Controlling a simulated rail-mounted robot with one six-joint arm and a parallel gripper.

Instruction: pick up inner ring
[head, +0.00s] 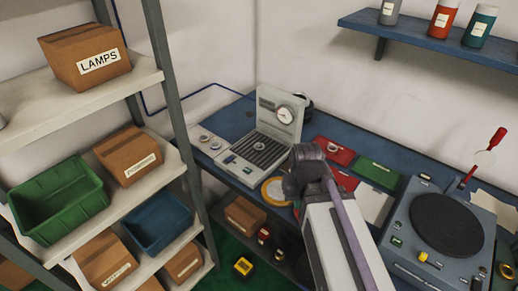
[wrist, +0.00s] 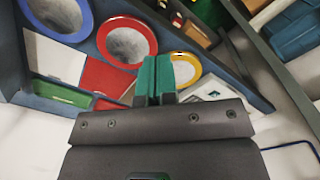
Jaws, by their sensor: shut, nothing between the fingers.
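My gripper (wrist: 155,75) shows in the wrist view with its two green finger pads together and nothing between them. It points over the bench near a yellow-rimmed round dish (wrist: 185,70) and a red-rimmed dish (wrist: 127,42), apart from any ring that I can make out. In the head view my own arm hides the fingers. A small pale round piece, perhaps a ring, lies on the slatted bed of the grey gauge stand (head: 285,107). I cannot tell for sure which piece is the inner ring. The yellow-rimmed dish also shows in the head view (head: 267,190), left of my arm.
A blue-rimmed dish (wrist: 58,12) is at the wrist view's upper left. Right of my arm are a green tray (head: 376,171) and a turntable machine (head: 447,225). Shelves with an open green bin (head: 62,205) stand left. A blue wall shelf (head: 425,35) hangs above.

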